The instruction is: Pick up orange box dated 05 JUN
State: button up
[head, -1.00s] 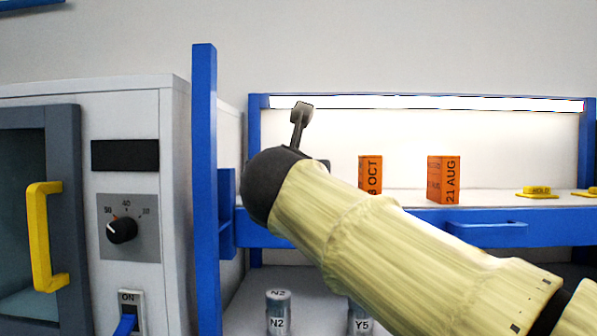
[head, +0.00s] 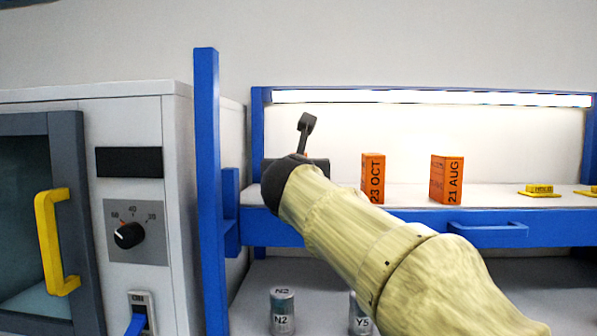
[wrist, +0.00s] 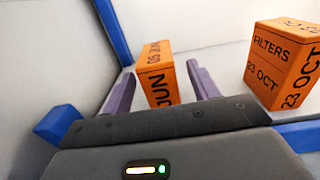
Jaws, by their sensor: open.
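The orange box dated 05 JUN (wrist: 157,77) stands upright on the white shelf in the wrist view. My gripper (wrist: 159,78) is open, with one purple finger on each side of this box. The fingers reach along the box's near part; I cannot tell whether they touch it. In the head view my gripper (head: 294,165) is at the shelf's left end, and my arm and wrist hide nearly all of the 05 JUN box.
An orange box dated 23 OCT (wrist: 283,65) stands just right of my gripper; it also shows in the head view (head: 373,178). An orange 21 AUG box (head: 447,180) is further right. A blue post (head: 207,190) stands to the left. Canisters (head: 283,310) sit below.

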jog(key=w+p, duration=0.1)
jog(key=w, duration=0.2)
jog(key=shift+w, duration=0.3)
jog(key=shift+s+r, duration=0.15)
jog(key=shift+s, duration=0.1)
jog(key=shift+w, duration=0.1)
jog(key=c, duration=1.1)
jog(key=shift+c, duration=0.2)
